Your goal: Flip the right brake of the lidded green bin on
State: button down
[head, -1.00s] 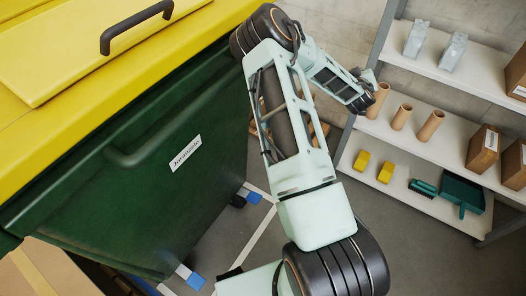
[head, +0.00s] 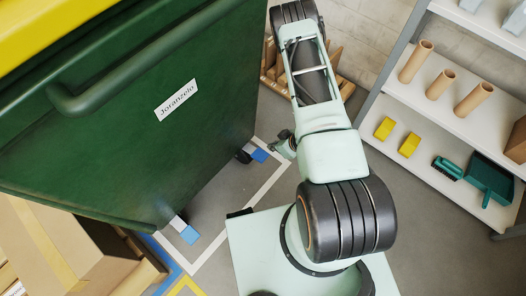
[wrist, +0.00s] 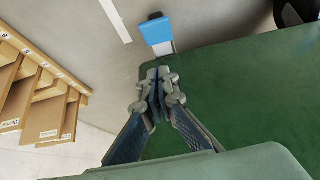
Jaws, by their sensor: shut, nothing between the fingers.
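The green bin (head: 120,130), with a yellow lid (head: 45,28), fills the left of the head view. Its right brake is a blue tab (head: 260,155) beside a dark caster at the bin's bottom right corner. Another blue tab (head: 190,235) sits at the left caster. My gripper (head: 278,148) is low, just right of the right brake, partly hidden by my arm. In the wrist view my gripper (wrist: 156,78) is shut and empty, its tips apart from a blue tab (wrist: 155,31) lying beyond them. The bin's green wall (wrist: 245,95) is close beside the fingers.
A shelf (head: 450,100) with tubes, yellow blocks and a green dustpan (head: 489,177) stands at the right. Cardboard boxes (head: 65,250) are at the lower left. A wooden rack (head: 343,62) stands behind my arm. The floor between bin and shelf is mostly clear.

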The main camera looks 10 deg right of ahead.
jog(key=shift+s+a, duration=0.1)
jog(key=shift+a, duration=0.2)
jog(key=b, duration=0.3)
send_over(259, 154)
jog(key=s, duration=0.2)
jog(key=f, duration=0.5)
jog(key=d+f, duration=0.1)
jog(key=f, duration=0.2)
notch_tip(259, 154, down, 4)
jog(key=shift+r+b, duration=0.25)
jog(key=shift+b, duration=0.25)
jog(key=shift+d+f, duration=0.1)
jog(key=shift+f, duration=0.3)
